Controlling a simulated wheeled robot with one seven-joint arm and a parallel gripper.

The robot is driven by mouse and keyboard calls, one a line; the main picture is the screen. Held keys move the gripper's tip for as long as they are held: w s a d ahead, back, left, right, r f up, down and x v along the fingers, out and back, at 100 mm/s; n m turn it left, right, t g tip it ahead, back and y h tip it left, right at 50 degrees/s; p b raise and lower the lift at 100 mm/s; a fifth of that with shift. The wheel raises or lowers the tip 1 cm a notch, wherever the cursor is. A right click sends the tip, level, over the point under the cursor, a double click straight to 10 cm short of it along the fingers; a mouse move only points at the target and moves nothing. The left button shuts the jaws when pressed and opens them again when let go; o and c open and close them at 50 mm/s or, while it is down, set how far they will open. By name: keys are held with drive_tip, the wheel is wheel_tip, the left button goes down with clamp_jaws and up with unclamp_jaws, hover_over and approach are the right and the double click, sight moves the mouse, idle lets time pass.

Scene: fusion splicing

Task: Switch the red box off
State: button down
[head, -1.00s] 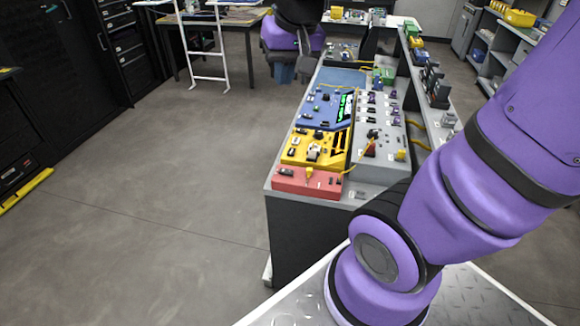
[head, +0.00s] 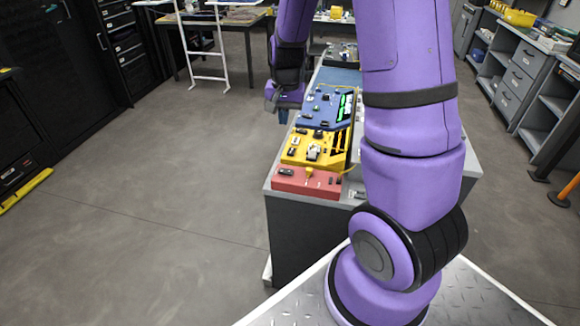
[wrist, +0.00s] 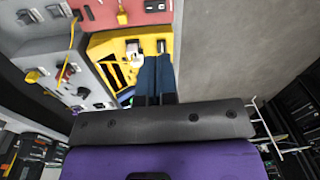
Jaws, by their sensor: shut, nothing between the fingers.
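The red box (head: 318,190) lies at the near end of the bench. On its top are a black switch (head: 286,172) at the left, a yellow plug (head: 309,173) in the middle and small dark parts at the right. In the wrist view the red box (wrist: 101,19) is cut off by the top edge, with the black switch (wrist: 153,5) near its right end. The switch's position is too small to tell. My gripper (head: 283,116) is shut and empty, beside the blue box and beyond the red box. Its blue fingers (wrist: 154,75) appear over the yellow box's edge in the wrist view.
A yellow box (head: 297,160) adjoins the red box, with a blue box (head: 318,112) behind it. A yellow cable (wrist: 70,50) runs across the grey panel (wrist: 40,55). Floor left of the bench is clear. My arm hides the bench's right part.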

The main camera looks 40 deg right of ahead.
drive_tip(key=m, duration=0.1)
hover_over(286, 171)
drive_tip(key=s, duration=0.1)
wheel_tip(286, 171, down, 6)
drive_tip(key=shift+d+f+g, duration=0.15)
drive_tip(key=shift+d+g, duration=0.25)
drive_tip(key=shift+d, duration=0.05)
wheel_tip(286, 171, down, 14)
idle(0.4)
drive_tip(key=shift+s+f, duration=0.15)
drive_tip(key=shift+f, duration=0.05)
drive_tip(key=shift+r, duration=0.1)
idle(0.3)
drive_tip(key=shift+w+a+r, duration=0.25)
drive_tip(key=shift+w+a, duration=0.2)
drive_tip(key=shift+w, duration=0.2)
drive_tip(key=shift+r, duration=0.1)
